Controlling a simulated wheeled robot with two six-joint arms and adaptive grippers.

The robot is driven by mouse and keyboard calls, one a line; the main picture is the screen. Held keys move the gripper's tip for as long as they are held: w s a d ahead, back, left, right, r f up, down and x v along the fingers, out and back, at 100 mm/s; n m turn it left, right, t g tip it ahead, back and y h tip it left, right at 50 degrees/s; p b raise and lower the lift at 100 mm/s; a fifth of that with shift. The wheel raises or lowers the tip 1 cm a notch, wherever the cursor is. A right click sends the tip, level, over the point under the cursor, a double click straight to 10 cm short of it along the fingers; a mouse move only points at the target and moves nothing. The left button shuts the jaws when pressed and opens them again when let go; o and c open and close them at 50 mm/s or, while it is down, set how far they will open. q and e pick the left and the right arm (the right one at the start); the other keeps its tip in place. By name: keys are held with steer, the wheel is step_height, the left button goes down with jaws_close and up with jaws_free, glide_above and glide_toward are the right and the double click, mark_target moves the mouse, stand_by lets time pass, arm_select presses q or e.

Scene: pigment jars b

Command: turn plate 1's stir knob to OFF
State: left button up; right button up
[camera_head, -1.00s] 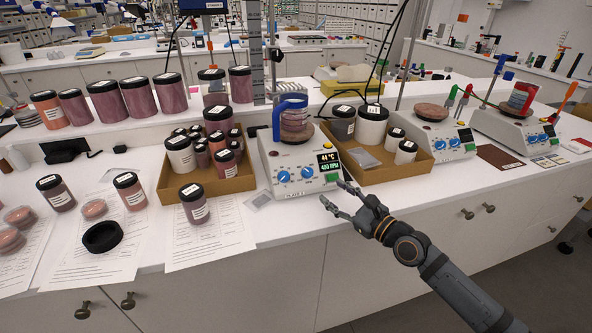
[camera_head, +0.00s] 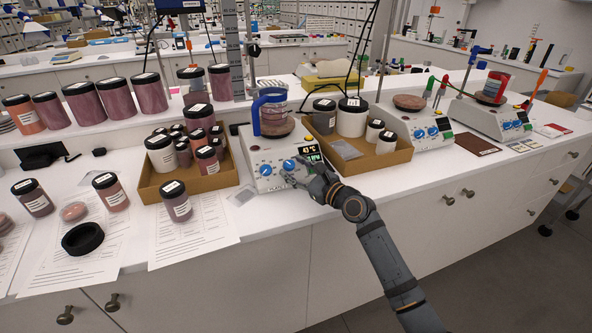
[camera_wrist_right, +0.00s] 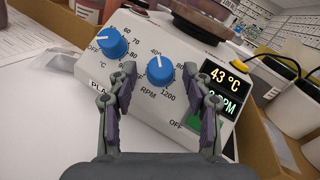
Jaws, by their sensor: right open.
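Plate 1 (camera_head: 247,143) is a white stirrer with two blue knobs on its sloped front and a glass vessel of reddish material on top. The left knob (camera_wrist_right: 112,42) is marked °C. The display (camera_wrist_right: 226,78) reads 43 °C; the RPM figure is partly hidden by a finger. My right gripper (camera_wrist_right: 160,80) is open, its fingertips on either side of the stir knob; contact is unclear. My left gripper is not in view.
Cardboard boxes of jars stand left (camera_head: 215,181) and right (camera_head: 400,154) of plate 1. Two more stirrers (camera_head: 422,130) (camera_head: 505,119) stand further right. The bench's front edge is close below plate 1.

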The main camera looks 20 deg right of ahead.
steer(key=shift+c, duration=0.2)
jaws_close()
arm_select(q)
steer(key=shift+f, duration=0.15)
arm_select(e)
steer(key=shift+d+y, duration=0.1)
steer(key=shift+y, duration=0.2)
